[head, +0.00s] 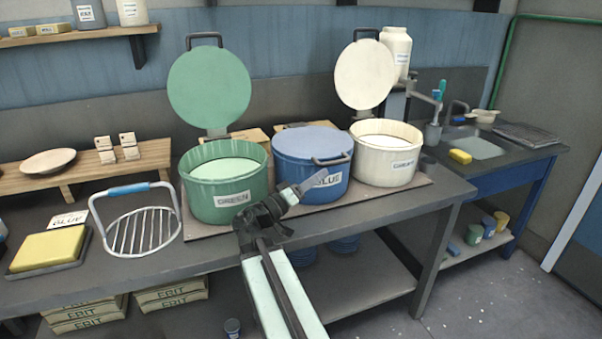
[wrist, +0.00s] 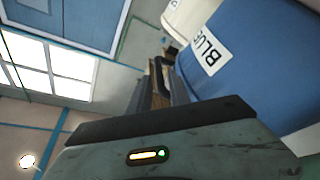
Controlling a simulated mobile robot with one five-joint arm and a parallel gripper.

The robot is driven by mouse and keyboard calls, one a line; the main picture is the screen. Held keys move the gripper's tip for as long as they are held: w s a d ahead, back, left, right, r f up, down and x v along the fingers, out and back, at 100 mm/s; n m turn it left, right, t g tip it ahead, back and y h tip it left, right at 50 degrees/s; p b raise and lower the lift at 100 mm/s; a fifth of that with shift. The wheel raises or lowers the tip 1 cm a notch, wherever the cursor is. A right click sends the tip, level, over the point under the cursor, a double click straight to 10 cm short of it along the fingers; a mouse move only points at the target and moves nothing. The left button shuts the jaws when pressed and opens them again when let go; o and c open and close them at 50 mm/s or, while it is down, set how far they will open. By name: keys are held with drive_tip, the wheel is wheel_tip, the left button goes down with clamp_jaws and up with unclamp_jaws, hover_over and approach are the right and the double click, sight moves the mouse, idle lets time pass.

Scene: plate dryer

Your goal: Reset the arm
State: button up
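My arm reaches up from the bottom middle in the head view, and my gripper (head: 318,186) points right in front of the blue pot (head: 312,158). The gripper covers part of the BLUE label. I cannot tell whether it touches the pot. The blue pot is closed by its lid. In the wrist view the blue pot (wrist: 250,70) fills the upper right, close by. My gripper's dark fingers (wrist: 160,82) also show there, seen end-on. I see nothing clearly held, and whether the fingers are apart is unclear.
The green pot (head: 225,192) and the white pot (head: 385,162) stand either side with lids raised. A wire rack with a blue handle (head: 134,226) and a yellow sponge on a tray (head: 48,248) lie left. A sink (head: 478,147) is right.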

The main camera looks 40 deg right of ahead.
drive_tip(key=a+f+n+y+p, duration=0.1)
drive_tip(key=a+f+y+p, duration=0.1)
drive_tip(key=a+y+p, duration=0.1)
drive_tip(key=w+a+f+n+y+p, duration=0.1)
drive_tip(key=a+f+y+p, duration=0.2)
drive_tip(key=a+p, duration=0.3)
drive_tip(key=a+f+n+y+p, duration=0.1)
drive_tip(key=a+f+y+p, duration=0.1)
drive_tip(key=a+y+p, duration=0.3)
drive_tip(key=shift+w+a+f+t, duration=0.15)
drive_tip(key=shift+w+a+t, duration=0.15)
drive_tip(key=shift+a, duration=0.25)
drive_tip(key=a+f+n+y, duration=0.1)
drive_tip(key=a+f+y, duration=0.1)
drive_tip(key=a, duration=0.3)
drive_tip(key=a+f+n+y+p, duration=0.1)
drive_tip(key=a+f+n+y, duration=0.1)
drive_tip(key=a, duration=0.4)
drive_tip(key=a+f+n+y+p, duration=0.1)
drive_tip(key=a+f+y, duration=0.1)
drive_tip(key=a, duration=0.3)
drive_tip(key=shift+w+a+n+y, duration=0.3)
drive_tip(key=shift+n+y, duration=0.1)
drive_tip(key=shift+y, duration=0.1)
drive_tip(key=a+n+y, duration=0.2)
drive_tip(key=a+y, duration=0.1)
drive_tip(key=a, duration=0.4)
drive_tip(key=shift+w+a+f+t, duration=0.2)
drive_tip(key=shift+a+f+t, duration=0.2)
